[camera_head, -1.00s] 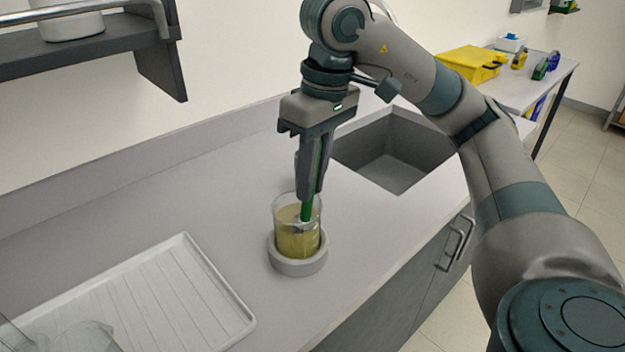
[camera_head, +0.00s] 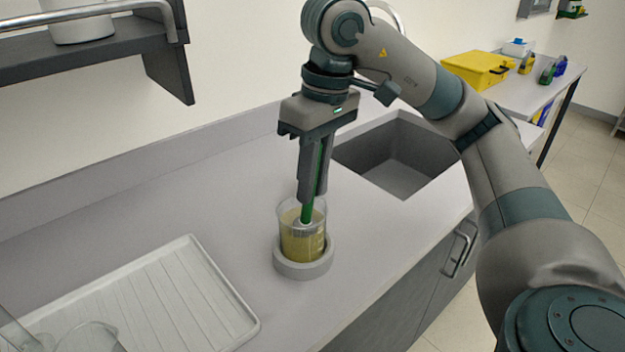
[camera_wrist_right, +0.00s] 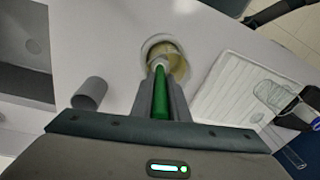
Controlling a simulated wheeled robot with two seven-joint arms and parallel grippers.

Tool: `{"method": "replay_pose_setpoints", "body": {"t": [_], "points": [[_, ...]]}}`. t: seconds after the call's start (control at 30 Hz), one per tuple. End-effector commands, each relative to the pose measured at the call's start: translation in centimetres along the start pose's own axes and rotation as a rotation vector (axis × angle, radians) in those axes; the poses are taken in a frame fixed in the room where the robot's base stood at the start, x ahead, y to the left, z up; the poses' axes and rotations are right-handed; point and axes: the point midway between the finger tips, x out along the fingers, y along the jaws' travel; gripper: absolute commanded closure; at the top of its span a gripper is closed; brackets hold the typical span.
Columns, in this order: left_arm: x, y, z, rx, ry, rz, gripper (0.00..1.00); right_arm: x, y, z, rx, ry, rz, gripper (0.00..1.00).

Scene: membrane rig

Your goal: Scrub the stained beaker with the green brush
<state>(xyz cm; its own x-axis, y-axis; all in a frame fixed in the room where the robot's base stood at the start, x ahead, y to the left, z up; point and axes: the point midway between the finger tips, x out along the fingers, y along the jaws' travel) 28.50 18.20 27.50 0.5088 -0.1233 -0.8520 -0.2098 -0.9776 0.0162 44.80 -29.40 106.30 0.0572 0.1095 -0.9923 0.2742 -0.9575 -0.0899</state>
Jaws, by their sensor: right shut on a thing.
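The stained beaker (camera_head: 302,243) is clear with a yellowish-brown film and stands upright in a round grey holder (camera_head: 303,271) on the counter. My right gripper (camera_head: 308,200) points down above it, shut on the green brush (camera_head: 307,213). The brush's lower end is inside the beaker's mouth; its head is partly hidden by the stained wall. In the right wrist view the green handle (camera_wrist_right: 160,98) runs between the fingers toward the beaker (camera_wrist_right: 166,58).
A white ribbed draining tray (camera_head: 165,300) lies at the front left, with clear glassware (camera_head: 92,338) on it. A sink (camera_head: 395,155) is behind right of the beaker. A dark shelf (camera_head: 100,45) hangs at upper left. A yellow case (camera_head: 478,70) sits on a far table.

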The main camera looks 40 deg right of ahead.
Motion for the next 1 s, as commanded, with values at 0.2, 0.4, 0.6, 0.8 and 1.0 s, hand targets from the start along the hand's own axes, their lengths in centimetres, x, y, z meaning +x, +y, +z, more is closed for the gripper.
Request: {"method": "replay_pose_setpoints", "body": {"t": [0.2, 0.4, 0.6, 0.8, 1.0], "points": [[0.0, 0.0, 0.0, 0.000, 0.000, 0.000, 0.44, 0.1, -0.6, -0.4, -0.002, 0.000, -0.001, 1.00], [0.0, 0.0, 0.0, 0.000, 0.000, 0.000, 0.44, 0.1, -0.7, -0.5, -0.001, 0.000, 0.000, 1.00], [0.0, 0.0, 0.0, 0.000, 0.000, 0.000, 0.44, 0.1, -0.8, -0.5, -0.001, 0.000, 0.000, 1.00], [0.1, 0.0, 0.1, 0.000, 0.000, 0.000, 0.44, 0.2, -1.2, -0.4, -0.001, 0.000, -0.001, 1.00], [0.2, 0.0, 0.1, 0.000, 0.000, 0.000, 0.44, 0.3, -1.6, -0.3, -0.001, -0.001, -0.001, 1.00]]}}
